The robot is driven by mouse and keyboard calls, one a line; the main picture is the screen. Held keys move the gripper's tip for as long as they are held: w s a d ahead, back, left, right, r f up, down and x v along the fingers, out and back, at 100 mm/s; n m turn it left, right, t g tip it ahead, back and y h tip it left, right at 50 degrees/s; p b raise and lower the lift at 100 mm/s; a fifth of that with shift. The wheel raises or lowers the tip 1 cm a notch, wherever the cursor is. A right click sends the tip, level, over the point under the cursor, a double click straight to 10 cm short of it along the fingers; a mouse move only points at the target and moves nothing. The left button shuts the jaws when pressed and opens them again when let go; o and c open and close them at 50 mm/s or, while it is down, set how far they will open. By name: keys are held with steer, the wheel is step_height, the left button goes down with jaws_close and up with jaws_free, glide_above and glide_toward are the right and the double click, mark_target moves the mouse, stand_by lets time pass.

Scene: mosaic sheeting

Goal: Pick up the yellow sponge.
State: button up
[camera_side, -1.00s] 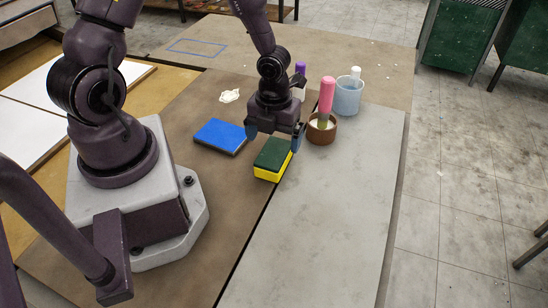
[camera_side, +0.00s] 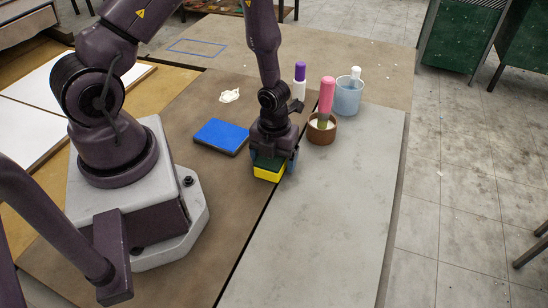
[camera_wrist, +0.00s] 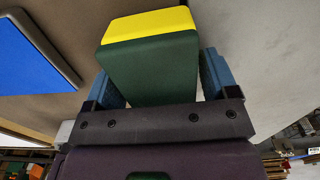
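The yellow sponge (camera_side: 268,173) has a dark green top layer and lies on the brown part of the table. My gripper (camera_side: 273,163) points down over it, with its blue fingers on either side. In the wrist view the sponge (camera_wrist: 150,60) sits between the two fingers, its green face towards the camera and its yellow part beyond. My gripper (camera_wrist: 162,78) looks open, its fingers wide and close to the sponge's sides. A narrow gap seems to show by the right finger. Firm contact cannot be made out.
A blue pad (camera_side: 221,136) lies left of the sponge. A brown pot with a pink-handled tool (camera_side: 326,97), a purple-capped white bottle (camera_side: 299,78) and a light blue cup (camera_side: 348,97) stand behind to the right. A crumpled white scrap (camera_side: 229,96) lies further back. The grey table front is clear.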

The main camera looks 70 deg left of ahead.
steer(key=c, duration=0.7)
steer(key=shift+r, duration=0.15)
step_height(320, 180, up, 10)
steer(key=shift+f, duration=0.1)
